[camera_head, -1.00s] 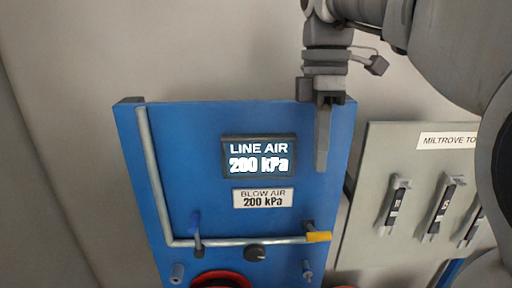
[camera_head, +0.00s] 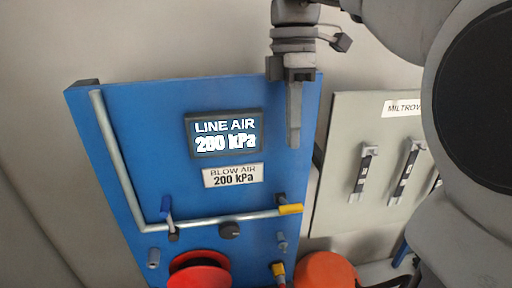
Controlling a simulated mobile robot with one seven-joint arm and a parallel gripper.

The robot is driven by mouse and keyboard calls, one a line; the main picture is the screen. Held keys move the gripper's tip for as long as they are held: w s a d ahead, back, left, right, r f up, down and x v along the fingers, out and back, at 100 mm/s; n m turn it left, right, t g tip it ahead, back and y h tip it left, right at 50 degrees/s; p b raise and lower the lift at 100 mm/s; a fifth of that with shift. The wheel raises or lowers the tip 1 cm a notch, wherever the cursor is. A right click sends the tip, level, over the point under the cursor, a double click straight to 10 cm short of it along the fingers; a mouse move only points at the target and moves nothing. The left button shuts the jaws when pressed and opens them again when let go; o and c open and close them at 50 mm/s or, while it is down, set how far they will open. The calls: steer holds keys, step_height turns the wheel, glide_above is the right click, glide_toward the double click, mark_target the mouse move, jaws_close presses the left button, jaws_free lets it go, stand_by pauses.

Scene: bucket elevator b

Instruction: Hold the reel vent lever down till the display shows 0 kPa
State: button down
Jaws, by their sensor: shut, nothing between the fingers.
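The display (camera_head: 225,133) on the blue panel (camera_head: 150,120) reads LINE AIR 200 kPa. A yellow-handled lever (camera_head: 290,209) sits at the right end of the grey pipe, its handle about level. No label shows which lever is the reel vent. A second yellow handle (camera_head: 279,270) shows lower right, partly cut off by the frame edge. My gripper (camera_head: 294,140) points down, shut and empty, in front of the panel's upper right, above the yellow-handled lever and apart from it.
A plate (camera_head: 233,176) under the display reads BLOW AIR 200 kPa. A red reel (camera_head: 199,272) and an orange round object (camera_head: 326,271) are below. A grey cabinet (camera_head: 340,150) with several switches stands right.

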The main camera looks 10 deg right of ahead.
mark_target(294, 210)
steer(key=f, duration=0.3)
steer(key=s+f, duration=0.1)
steer(key=f, duration=0.3)
steer(key=s+f, duration=0.1)
steer(key=f, duration=0.3)
steer(key=shift+s, duration=0.15)
steer(key=shift+f+b, duration=0.15)
steer(key=shift+b, duration=0.15)
steer(key=s+f+t+b, duration=0.2)
steer(key=t+b, duration=0.1)
steer(key=b, duration=0.3)
steer(key=shift+f+b, duration=0.3)
steer(key=f+t+b, duration=0.1)
steer(key=t+b, duration=0.1)
steer(key=b, duration=0.2)
steer(key=s+f+t+b, duration=0.1)
steer(key=f+t+b, duration=0.1)
steer(key=b, duration=0.3)
steer(key=s+f+t+b, duration=0.1)
steer(key=t+b, duration=0.1)
steer(key=b, duration=0.2)
steer(key=shift+f+b, duration=0.2)
steer(key=shift+b, duration=0.5)
steer(key=shift+f, duration=0.15)
stand_by(2.1)
